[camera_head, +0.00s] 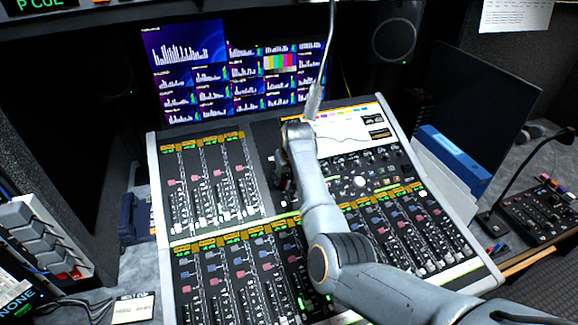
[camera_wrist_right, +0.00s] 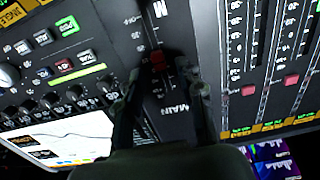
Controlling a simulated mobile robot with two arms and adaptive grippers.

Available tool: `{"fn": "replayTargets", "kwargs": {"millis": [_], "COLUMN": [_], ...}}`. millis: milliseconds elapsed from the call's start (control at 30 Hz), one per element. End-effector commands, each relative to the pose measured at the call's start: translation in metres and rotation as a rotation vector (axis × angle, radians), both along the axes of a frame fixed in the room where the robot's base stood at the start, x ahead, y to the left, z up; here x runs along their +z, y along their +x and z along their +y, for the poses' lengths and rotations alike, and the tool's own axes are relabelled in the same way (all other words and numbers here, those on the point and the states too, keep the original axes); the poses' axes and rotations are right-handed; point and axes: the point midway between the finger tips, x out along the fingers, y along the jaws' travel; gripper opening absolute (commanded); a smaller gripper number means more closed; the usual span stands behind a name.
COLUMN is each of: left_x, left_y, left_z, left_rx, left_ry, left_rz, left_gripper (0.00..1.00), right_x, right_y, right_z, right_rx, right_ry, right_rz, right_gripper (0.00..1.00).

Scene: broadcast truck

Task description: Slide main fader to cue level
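The mixing console (camera_head: 160,205) stands in the middle of the head view. My right arm reaches over it from the lower right, and my right gripper (camera_head: 283,180) points down at the centre strip, mostly hidden behind my arm. In the right wrist view, the main fader's dark red cap (camera_wrist_right: 157,59) sits in a slot beside the printed word MAIN. The two dark fingers of my right gripper (camera_wrist_right: 165,88) are apart, one on each side of the fader strip. I cannot tell whether either finger touches the cap. My left gripper is not in view.
Channel faders with red and blue caps flank the centre strip. A thin gooseneck microphone (camera_head: 318,85) rises behind my arm, near the console's screen (camera_head: 345,130). Blue binders (camera_head: 455,155) and a small mixer (camera_head: 540,212) lie to the right. Monitors (camera_head: 235,75) stand behind.

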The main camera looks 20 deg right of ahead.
Motion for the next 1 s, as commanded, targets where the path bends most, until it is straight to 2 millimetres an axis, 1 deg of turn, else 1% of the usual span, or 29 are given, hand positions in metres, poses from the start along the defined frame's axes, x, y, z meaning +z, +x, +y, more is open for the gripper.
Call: {"fn": "replayTargets", "kwargs": {"millis": [300,400,500,633,1000], "left_x": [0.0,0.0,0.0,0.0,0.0], "left_y": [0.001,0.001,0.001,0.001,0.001], "left_z": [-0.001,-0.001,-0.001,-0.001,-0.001], "left_rx": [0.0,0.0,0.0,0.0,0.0], "left_ry": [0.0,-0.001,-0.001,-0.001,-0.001], "left_rz": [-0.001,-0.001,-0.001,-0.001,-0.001], "left_gripper": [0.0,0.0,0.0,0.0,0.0], "right_x": [0.057,0.071,0.081,0.087,0.087], "right_y": [-0.023,-0.029,-0.033,-0.036,-0.036], "right_z": [0.0,-0.001,-0.001,-0.001,-0.001], "right_rx": [0.0,0.0,0.0,0.0,0.0], "right_ry": [0.001,0.0,0.0,0.0,0.0], "right_rz": [-0.002,-0.001,0.001,0.002,0.002], "right_gripper": [0.38,0.38,0.38,0.38,0.38]}}
